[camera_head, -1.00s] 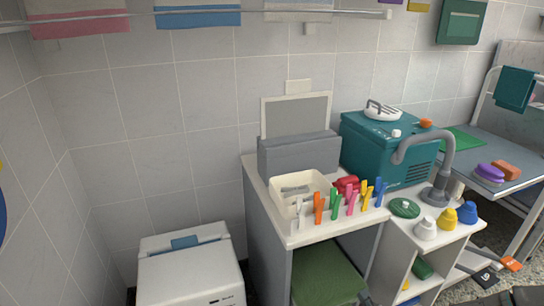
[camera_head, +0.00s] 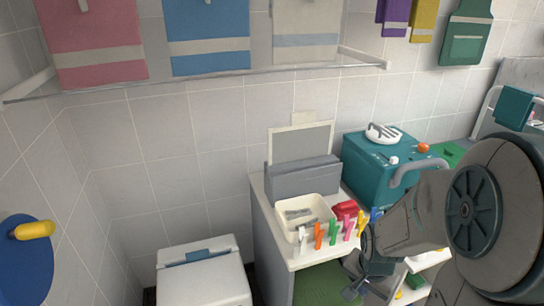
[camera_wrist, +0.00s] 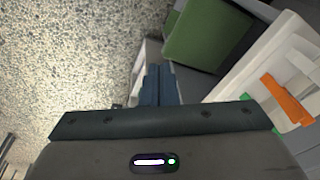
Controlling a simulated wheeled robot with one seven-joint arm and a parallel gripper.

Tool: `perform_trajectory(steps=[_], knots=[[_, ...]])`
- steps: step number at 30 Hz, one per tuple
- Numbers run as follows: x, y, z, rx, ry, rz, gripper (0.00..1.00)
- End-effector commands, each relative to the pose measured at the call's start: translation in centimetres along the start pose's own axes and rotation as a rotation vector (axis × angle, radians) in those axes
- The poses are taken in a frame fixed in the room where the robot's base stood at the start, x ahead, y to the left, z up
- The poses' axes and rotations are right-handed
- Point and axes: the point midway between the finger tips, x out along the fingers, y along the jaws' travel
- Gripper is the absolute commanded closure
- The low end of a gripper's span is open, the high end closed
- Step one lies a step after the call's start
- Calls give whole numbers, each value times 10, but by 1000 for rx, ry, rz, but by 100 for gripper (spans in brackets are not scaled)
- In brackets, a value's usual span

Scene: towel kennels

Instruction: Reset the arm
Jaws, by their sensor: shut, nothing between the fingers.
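My arm comes in from the right side of the head view, and my gripper (camera_head: 352,292) hangs low in front of the white cabinet (camera_head: 270,230). In the wrist view my gripper's dark blue fingers (camera_wrist: 158,84) lie side by side, shut and empty. Below and beyond them is the speckled floor (camera_wrist: 70,60). A folded green towel (camera_wrist: 207,35) in the cabinet's open shelf is close to the right of the fingers, apart from them.
Coloured clips stand along the cabinet's front edge beside a cream bin (camera_head: 302,214); an orange clip (camera_wrist: 288,98) shows in the wrist view. A teal machine (camera_head: 377,168) stands behind. A white lidded appliance (camera_head: 204,280) is at left. Towels hang from a wall rail (camera_head: 210,79).

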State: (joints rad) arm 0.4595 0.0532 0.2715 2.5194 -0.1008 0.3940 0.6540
Motion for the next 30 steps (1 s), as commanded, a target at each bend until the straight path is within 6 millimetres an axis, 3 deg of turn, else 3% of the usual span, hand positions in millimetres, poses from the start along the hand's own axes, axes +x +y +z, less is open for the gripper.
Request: perform_trajectory(steps=[1, 9, 15, 20, 28, 30], knots=[[-33, -6, 0, -70, 20, 2, 100], [-152, -18, 26, -432, 53, -13, 100], [-212, -18, 50, -639, 57, -58, 100], [-231, -16, 60, -717, 54, -80, 100], [-232, -15, 61, -731, 51, -82, 100], [-231, -15, 61, -730, 51, -82, 83]])
